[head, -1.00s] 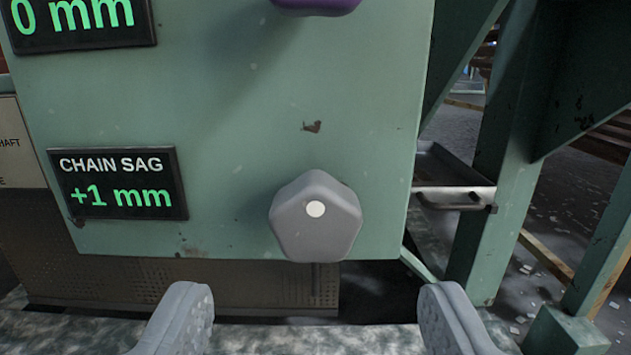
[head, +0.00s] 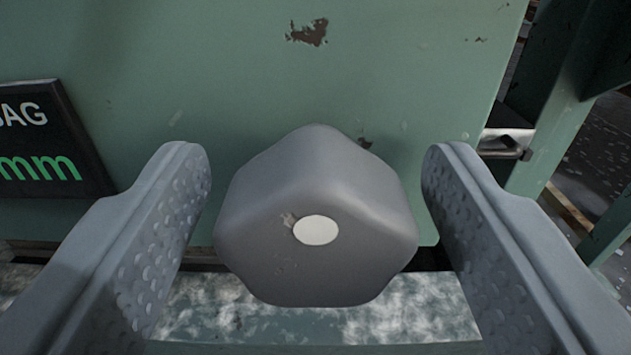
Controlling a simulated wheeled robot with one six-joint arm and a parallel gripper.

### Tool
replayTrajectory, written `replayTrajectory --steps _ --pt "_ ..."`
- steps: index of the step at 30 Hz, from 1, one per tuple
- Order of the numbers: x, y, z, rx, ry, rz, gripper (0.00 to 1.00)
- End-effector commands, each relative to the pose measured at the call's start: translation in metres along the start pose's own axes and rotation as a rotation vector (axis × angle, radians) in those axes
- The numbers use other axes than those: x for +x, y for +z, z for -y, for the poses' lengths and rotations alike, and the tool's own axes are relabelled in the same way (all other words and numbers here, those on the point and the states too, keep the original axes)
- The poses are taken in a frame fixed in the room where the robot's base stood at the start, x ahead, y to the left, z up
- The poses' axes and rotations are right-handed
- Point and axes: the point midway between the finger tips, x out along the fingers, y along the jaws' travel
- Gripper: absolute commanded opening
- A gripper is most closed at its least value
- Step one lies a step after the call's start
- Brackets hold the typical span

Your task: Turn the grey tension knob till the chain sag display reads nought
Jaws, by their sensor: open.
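The grey tension knob (head: 318,205) is a large rounded, lobed knob with a white dot on its face, mounted on the green panel. It stands in the middle of the view. My gripper (head: 315,170) is open, with one finger to the left of the knob and one to the right. A gap shows between each finger and the knob. The chain sag display (head: 45,140) is at the left edge, cut off by the frame. Only "AG" and a green "mm" show, so its number is out of view.
The green panel (head: 230,70) has chipped paint above the knob. A mottled ledge (head: 400,318) runs below. A metal tray (head: 505,142) and green frame posts (head: 550,115) stand at the right, behind the right finger.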

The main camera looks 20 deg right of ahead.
Motion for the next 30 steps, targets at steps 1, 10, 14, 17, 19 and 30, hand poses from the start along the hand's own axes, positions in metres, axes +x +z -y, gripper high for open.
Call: replayTrajectory --steps 1,10,14,17,19,30 --pt "0.0 0.0 0.0 0.0 0.0 0.0 0.61" --pt "0.0001 0.0001 0.0 0.0 0.0 0.0 0.17" --pt "0.0001 0.0001 0.0 0.007 0.0 0.0 0.17" --pt "0.0001 0.0001 0.0 0.026 0.0 0.0 0.17" --pt "0.0001 0.0001 0.0 0.049 0.0 0.0 0.17" --pt "0.0 0.0002 0.0 0.316 0.0 0.001 0.17"
